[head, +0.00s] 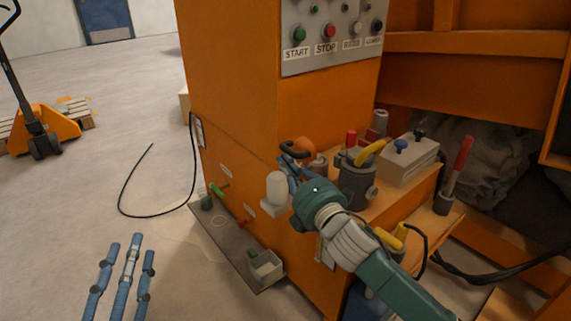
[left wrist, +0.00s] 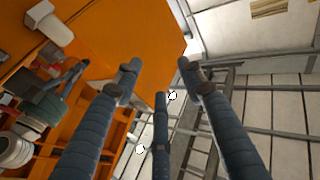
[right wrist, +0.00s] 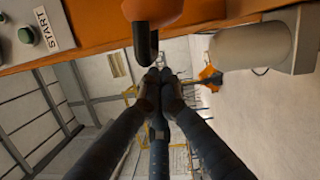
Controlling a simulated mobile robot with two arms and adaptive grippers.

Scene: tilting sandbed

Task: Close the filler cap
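The orange filler cap (head: 304,147), with a black curved handle (head: 290,152), is at the near edge of the orange machine's ledge. In the right wrist view the orange cap (right wrist: 154,8) is at the top edge, and its black handle (right wrist: 146,45) hangs just ahead of the fingertips. My right gripper (head: 287,166) is beside the cap, with its fingertips together (right wrist: 160,76) and nothing seen between them. I cannot tell whether they touch the handle. My left gripper (head: 126,245) is open and empty above the floor; its spread fingers show in the left wrist view (left wrist: 158,68).
A white cylinder on a bracket (head: 277,187) sits close to my right gripper. A grey pot (head: 357,183), a grey box with knobs (head: 408,160) and a red-handled lever (head: 455,175) crowd the ledge. A button panel (head: 330,35) is above.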

